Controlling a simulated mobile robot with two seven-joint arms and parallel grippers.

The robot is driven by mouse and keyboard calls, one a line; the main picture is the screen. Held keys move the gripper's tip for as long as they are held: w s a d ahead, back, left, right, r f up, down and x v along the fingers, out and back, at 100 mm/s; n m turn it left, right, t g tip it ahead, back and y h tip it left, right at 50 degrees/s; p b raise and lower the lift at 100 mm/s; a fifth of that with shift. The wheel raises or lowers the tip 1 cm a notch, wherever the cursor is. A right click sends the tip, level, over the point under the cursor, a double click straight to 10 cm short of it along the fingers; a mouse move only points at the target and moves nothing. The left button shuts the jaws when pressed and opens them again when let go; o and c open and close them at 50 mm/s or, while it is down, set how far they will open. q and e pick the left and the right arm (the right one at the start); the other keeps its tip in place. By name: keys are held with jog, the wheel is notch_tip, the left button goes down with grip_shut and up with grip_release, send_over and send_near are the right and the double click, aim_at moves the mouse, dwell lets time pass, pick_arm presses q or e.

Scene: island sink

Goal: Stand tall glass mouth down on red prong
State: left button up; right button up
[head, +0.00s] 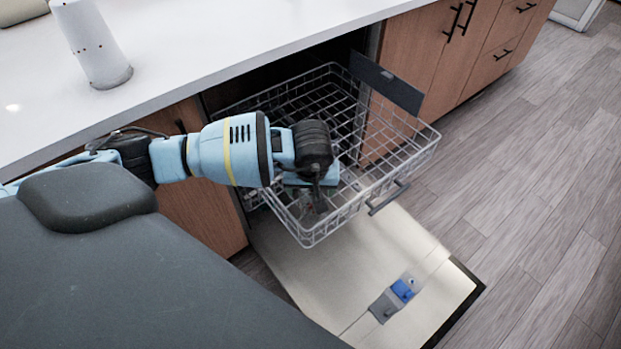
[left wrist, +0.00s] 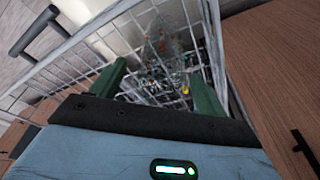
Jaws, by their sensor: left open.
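My left gripper (head: 318,200) reaches down into the front of the pulled-out dishwasher rack (head: 428,150). In the left wrist view its two green fingers (left wrist: 157,72) are spread apart. A clear, glass-like shape (left wrist: 158,58) shows between and beyond the fingertips, inside the wire rack (left wrist: 75,65). Its outline is faint, so I cannot tell whether it stands mouth down or touches a finger. Small reddish-orange marks (left wrist: 174,43) show at or behind it; I cannot make out which is the red prong. In the head view my gripper hides most of this spot. My right gripper is not in view.
The dishwasher door (head: 330,280) lies open below the rack, with a blue-lidded dispenser (head: 402,290). The white counter (head: 190,45) holds a white cylinder (head: 92,45) at the upper left. Wooden cabinets (head: 425,50) flank the opening. Floor to the right is clear.

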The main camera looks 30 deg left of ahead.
pick_arm(q)
jog(key=v, duration=0.6)
jog(key=shift+r, duration=0.15)
dwell(0.5)
